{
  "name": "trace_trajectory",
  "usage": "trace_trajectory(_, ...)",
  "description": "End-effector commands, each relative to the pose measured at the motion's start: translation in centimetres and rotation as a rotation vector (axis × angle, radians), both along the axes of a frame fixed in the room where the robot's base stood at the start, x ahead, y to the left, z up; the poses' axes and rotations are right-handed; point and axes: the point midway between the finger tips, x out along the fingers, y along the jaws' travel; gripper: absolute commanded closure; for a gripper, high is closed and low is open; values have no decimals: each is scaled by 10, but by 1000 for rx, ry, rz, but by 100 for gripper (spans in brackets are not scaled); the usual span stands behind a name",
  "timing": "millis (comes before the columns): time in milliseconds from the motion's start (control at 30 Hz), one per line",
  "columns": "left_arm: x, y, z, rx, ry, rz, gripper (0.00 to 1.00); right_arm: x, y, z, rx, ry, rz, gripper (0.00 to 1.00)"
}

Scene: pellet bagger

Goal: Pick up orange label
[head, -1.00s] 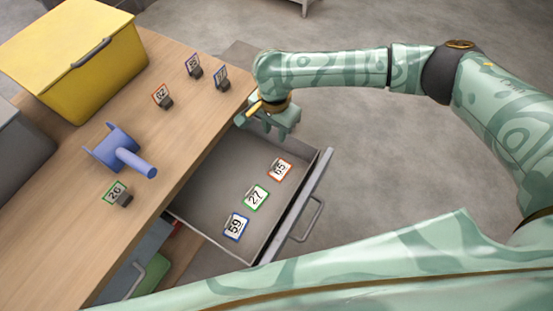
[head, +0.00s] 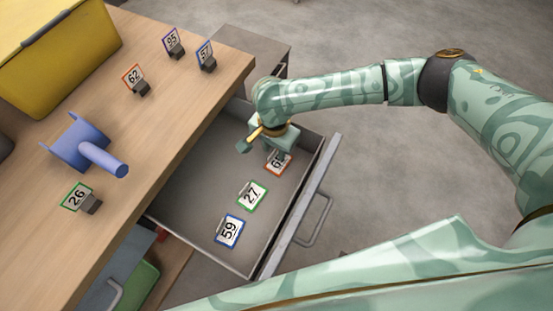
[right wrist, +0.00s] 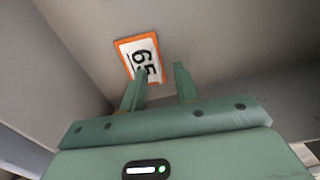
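The orange label (head: 277,163) marked 65 lies in the open drawer (head: 185,195), partly hidden by my right gripper in the head view. In the right wrist view the orange label (right wrist: 141,58) lies flat on the drawer floor, just beyond the fingertips. My right gripper (right wrist: 160,85) is open, its two fingers apart with nothing between them. In the head view the right gripper (head: 262,150) is inside the drawer's outline, above the label. My left gripper is not in view.
A green label (head: 252,195) and a blue label (head: 229,232) lie in the same drawer. The table holds a blue scoop (head: 85,148), a yellow bin (head: 70,55) and several labels in stands, such as an orange-edged one (head: 133,76). The drawer front (head: 305,205) stands out at right.

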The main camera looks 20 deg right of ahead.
Motion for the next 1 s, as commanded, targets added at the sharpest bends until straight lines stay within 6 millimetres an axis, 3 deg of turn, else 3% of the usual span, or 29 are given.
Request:
trace_trajectory(133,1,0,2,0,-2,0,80,1,0,4,0,-4,0,69)
trace_trajectory(233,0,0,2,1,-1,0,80,1,0,4,0,-4,0,97)
trace_trajectory(267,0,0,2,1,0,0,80,1,0,4,0,-4,0,100)
trace_trajectory(667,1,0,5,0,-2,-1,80,1,0,8,0,-4,0,100)
trace_trajectory(767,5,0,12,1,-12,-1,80,1,0,21,-1,-7,-1,100)
trace_trajectory(1000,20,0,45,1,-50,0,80,1,0,75,0,-11,0,100)
